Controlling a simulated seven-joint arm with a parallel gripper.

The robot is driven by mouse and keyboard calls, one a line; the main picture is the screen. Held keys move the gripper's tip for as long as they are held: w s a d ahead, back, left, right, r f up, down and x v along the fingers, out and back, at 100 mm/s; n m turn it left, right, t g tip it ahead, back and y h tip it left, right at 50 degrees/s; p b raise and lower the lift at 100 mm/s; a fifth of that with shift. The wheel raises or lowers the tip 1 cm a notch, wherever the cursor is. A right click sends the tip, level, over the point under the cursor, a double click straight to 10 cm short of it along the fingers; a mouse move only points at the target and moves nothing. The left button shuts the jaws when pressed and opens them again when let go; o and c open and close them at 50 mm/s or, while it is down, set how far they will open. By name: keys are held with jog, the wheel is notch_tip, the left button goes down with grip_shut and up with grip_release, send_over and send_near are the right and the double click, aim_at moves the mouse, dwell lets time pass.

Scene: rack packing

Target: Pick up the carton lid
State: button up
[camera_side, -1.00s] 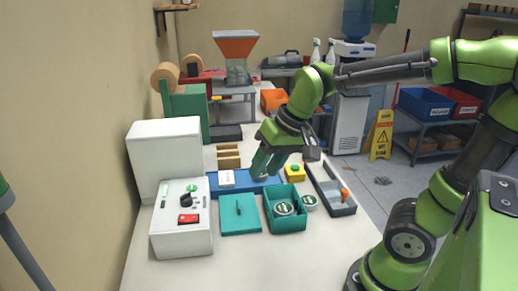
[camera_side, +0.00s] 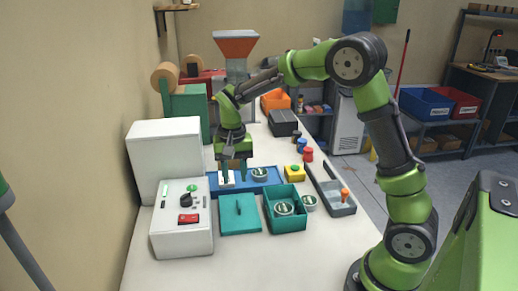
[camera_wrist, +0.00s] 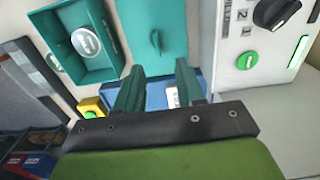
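The carton lid (camera_side: 240,229) is a flat teal panel with a small upright handle. It lies on the table left of the teal carton (camera_side: 303,222), and it also shows at the top of the wrist view (camera_wrist: 140,20). The open carton holds a round tin (camera_side: 284,209). My gripper (camera_side: 235,180) points down over the left part of the blue tray, behind the lid and apart from it. In the wrist view its fingers (camera_wrist: 158,92) are spread with nothing held between them. A white block (camera_side: 226,178) on the tray is partly hidden by a finger.
A white control box (camera_side: 180,240) stands close left of the lid. A yellow button box (camera_side: 294,174) and grey tray (camera_side: 342,210) are right. The table's front is clear.

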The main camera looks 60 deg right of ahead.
send_over(238, 204)
jog(key=f, duration=0.5)
jog(key=shift+a, duration=0.3)
jog(key=shift+d+f, duration=0.2)
jog(key=shift+f, duration=1.1)
jog(key=shift+d+f, duration=0.2)
jog(key=shift+f, duration=1.1)
grip_shut()
